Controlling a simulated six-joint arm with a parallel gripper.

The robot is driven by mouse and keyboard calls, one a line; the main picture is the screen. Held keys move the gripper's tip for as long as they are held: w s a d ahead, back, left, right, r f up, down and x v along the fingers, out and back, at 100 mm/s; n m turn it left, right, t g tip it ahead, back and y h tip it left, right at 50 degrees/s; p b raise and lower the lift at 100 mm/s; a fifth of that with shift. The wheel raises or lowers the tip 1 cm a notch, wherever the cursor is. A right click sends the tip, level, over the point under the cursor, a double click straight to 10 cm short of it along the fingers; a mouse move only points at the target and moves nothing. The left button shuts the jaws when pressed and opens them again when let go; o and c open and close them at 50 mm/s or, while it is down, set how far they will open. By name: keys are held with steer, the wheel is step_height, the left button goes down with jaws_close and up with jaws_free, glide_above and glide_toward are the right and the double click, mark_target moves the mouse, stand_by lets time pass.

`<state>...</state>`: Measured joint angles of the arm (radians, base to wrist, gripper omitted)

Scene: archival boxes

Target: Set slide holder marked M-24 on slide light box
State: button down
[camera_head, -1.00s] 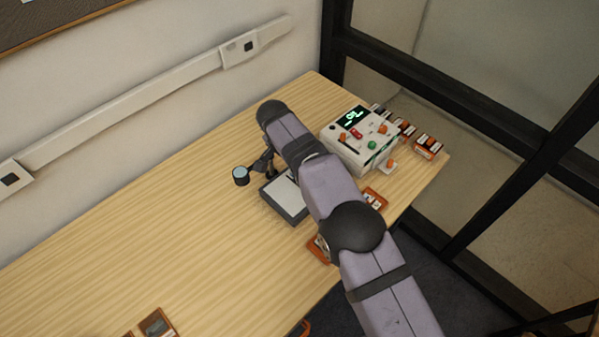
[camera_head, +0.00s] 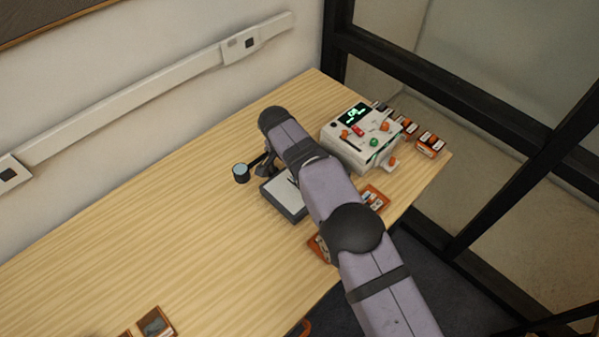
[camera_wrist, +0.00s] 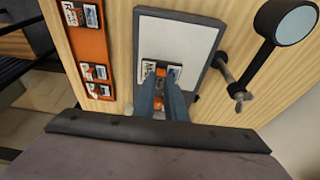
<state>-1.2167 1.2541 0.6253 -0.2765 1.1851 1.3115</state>
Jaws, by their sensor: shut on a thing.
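In the wrist view my gripper (camera_wrist: 166,84) is shut on a small slide holder (camera_wrist: 152,70) with white labels and an orange middle. The visible label starts with an M; the rest is too small or covered to read. The holder is over the pale panel of the slide light box (camera_wrist: 180,29); I cannot tell whether it touches the panel.
An orange tray (camera_wrist: 92,46) with several slide holders lies left of the light box in the wrist view. A magnifier (camera_wrist: 296,22) stands to its right. A white control box (camera_head: 345,152) sits behind in the head view. The table's left side is mostly clear.

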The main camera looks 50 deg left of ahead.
stand_by(0.7)
steer(key=shift+f+b, duration=0.8)
steer(key=shift+f, duration=0.1)
steer(key=shift+f, duration=0.15)
steer(key=shift+f+b, duration=0.65)
steer(key=shift+f, duration=0.1)
steer(key=shift+f+b, duration=0.25)
steer(key=shift+b, duration=0.15)
stand_by(0.5)
stand_by(0.4)
steer(key=c, duration=1.7)
jaws_free()
